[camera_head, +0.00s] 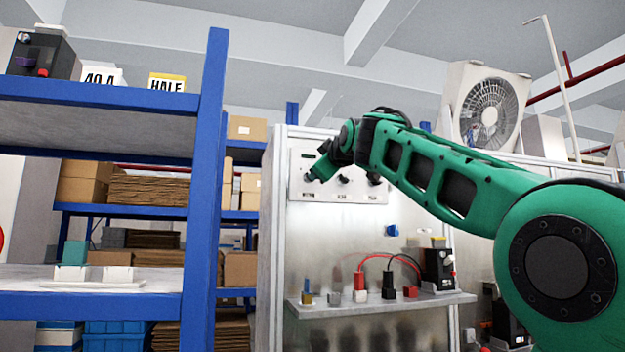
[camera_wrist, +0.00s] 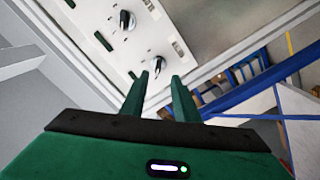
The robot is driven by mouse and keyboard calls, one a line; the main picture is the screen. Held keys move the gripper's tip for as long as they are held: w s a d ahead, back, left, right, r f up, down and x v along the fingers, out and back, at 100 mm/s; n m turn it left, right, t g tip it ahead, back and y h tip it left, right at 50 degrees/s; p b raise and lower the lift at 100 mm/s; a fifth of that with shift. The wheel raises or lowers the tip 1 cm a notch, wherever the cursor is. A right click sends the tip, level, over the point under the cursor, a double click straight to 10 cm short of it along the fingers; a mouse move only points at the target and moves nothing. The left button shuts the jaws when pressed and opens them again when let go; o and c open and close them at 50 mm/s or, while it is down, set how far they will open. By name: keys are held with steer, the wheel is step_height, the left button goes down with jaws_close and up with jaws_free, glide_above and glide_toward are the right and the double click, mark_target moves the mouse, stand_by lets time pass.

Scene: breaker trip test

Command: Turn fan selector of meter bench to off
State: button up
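The meter bench's pale control panel (camera_head: 300,160) is on the upper back wall of the bench, with a row of dark knobs. A middle knob (camera_head: 343,180) and a right knob (camera_head: 373,180) show in the head view; labels are too small to read, so I cannot tell which is the fan selector. My gripper (camera_head: 311,177) is at the panel's left end, hiding what is behind it. In the wrist view my gripper (camera_wrist: 164,76) has its two green fingers apart, with a black-and-white knob (camera_wrist: 158,62) just beyond the tips. Contact is unclear. Another knob (camera_wrist: 127,20) lies farther up.
A white box fan (camera_head: 490,112) stands on top of the bench. Below the panel, a shelf (camera_head: 385,305) holds red and black leads, small blocks and a black device (camera_head: 438,268). A blue shelving rack (camera_head: 207,190) stands to the left. The space before the panel's lower part is clear.

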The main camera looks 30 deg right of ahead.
steer(key=shift+v, duration=1.05)
steer(key=s+d+f+m+g+y, duration=0.1)
steer(key=s+f+m+g, duration=0.2)
steer(key=f, duration=1)
steer(key=s+d+f+m+g, duration=0.1)
steer(key=s+f+g, duration=0.25)
steer(key=f, duration=0.95)
steer(key=s+d+f+m+g+y, duration=0.1)
steer(key=s+f+m+g, duration=0.25)
steer(key=f, duration=0.95)
steer(key=s+a+f+m+g+y, duration=0.1)
steer(key=s+a+f+m+g, duration=0.1)
steer(key=s+f, duration=1.1)
steer(key=s+a+f+m+g+y, duration=0.2)
steer(key=s+a+f+g, duration=0.3)
steer(key=s+f, duration=0.8)
steer(key=shift+s+a+f+m, duration=0.2)
steer(key=shift+s+a+m, duration=0.2)
steer(key=shift+s+m, duration=0.05)
